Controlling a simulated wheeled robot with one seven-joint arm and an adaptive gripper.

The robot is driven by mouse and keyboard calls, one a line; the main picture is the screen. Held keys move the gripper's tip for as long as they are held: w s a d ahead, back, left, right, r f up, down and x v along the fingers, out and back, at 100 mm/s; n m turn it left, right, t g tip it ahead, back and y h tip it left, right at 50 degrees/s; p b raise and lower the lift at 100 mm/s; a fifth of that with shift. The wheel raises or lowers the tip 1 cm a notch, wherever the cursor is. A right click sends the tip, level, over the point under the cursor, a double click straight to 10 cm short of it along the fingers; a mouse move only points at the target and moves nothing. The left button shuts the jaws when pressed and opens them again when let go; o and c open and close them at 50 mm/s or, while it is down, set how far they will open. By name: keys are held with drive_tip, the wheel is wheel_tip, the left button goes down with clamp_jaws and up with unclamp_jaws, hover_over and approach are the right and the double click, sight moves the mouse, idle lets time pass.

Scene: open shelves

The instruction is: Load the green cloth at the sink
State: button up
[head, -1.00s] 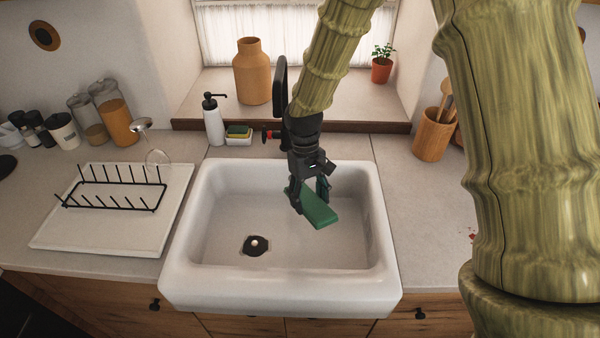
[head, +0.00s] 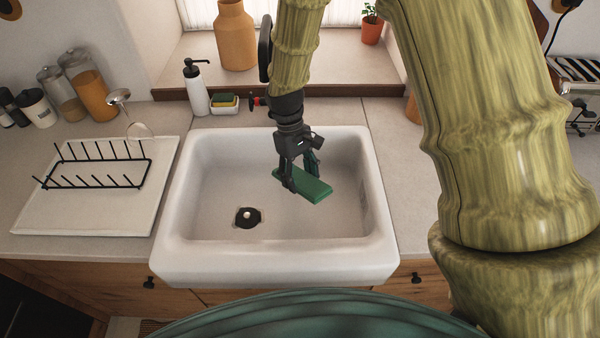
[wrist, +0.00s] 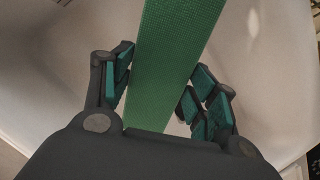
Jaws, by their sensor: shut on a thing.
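The green cloth (head: 314,190) is a flat, folded-looking strip inside the white sink (head: 200,252), toward its right half. My gripper (head: 301,186) reaches down into the sink and is shut on the cloth, with a finger on each side of it. In the wrist view the cloth (wrist: 172,60) runs between the two dark, green-padded fingers and out beyond them. I cannot tell whether the cloth touches the sink floor.
A drying rack (head: 100,165) on a white board (head: 85,228) stands left of the sink. Behind the sink are a soap bottle (head: 196,90), a sponge dish (head: 224,104) and the tap's red-tipped part (head: 255,100). The right counter (head: 388,150) is partly hidden by my arm.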

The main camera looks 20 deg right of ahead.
sight(300, 177)
wheel_tip(300, 177, down, 10)
drive_tip(key=b, duration=0.3)
drive_tip(key=shift+f+b, duration=0.15)
drive_tip(key=shift+b, duration=0.15)
idle(0.4)
idle(0.7)
drive_tip(key=shift+r+p, duration=4.8)
drive_tip(key=shift+r, duration=1.4)
drive_tip(key=shift+r+p, duration=1.6)
drive_tip(key=shift+r, duration=0.4)
drive_tip(key=shift+f, duration=0.1)
